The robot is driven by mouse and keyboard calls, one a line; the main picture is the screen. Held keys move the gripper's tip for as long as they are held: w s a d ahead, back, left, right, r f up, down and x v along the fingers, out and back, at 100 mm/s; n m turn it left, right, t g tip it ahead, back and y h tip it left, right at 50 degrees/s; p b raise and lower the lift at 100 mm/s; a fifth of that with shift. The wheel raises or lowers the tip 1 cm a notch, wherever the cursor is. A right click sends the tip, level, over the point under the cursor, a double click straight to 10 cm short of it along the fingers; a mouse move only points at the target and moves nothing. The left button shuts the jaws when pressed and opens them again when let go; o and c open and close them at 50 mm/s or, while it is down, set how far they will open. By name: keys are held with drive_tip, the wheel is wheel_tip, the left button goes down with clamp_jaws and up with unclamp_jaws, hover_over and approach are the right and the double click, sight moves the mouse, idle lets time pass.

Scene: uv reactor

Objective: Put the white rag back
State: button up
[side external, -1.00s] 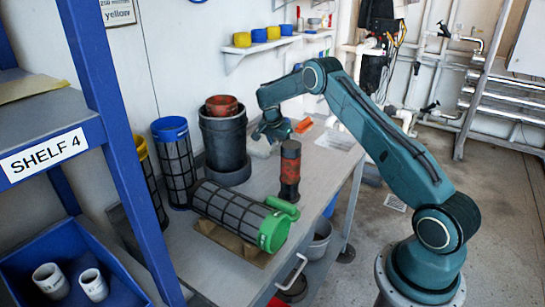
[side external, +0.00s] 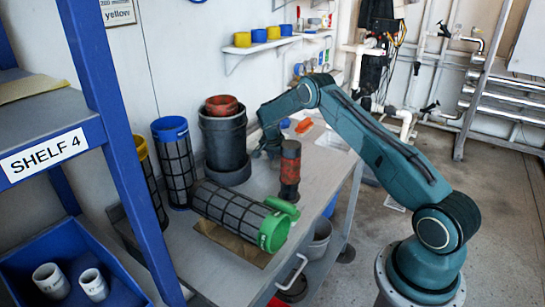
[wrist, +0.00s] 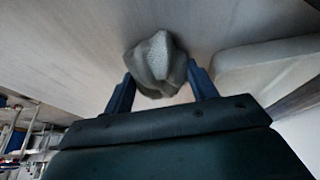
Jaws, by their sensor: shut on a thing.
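The white rag (wrist: 157,62), crumpled and greyish white, sits between the two blue fingers of my gripper (wrist: 160,82) in the wrist view. My gripper is shut on it. In the side external view my gripper (side external: 268,150) is low over the workbench (side external: 225,255), just right of the black bucket. The rag cannot be made out there; the arm's end hides it. I cannot tell whether the rag touches the bench.
A black bucket (side external: 223,140) with a red pot (side external: 221,104) stands left of my gripper. A red-and-black cylinder (side external: 290,165) stands close in front. A green-capped mesh filter (side external: 235,212) lies nearer. An orange item (side external: 304,126) and a clear tray (side external: 335,140) lie behind.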

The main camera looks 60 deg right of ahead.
drive_tip(key=shift+f, duration=0.15)
drive_tip(key=o, duration=0.9)
drive_tip(key=shift+o, duration=0.2)
drive_tip(key=v, duration=1.2)
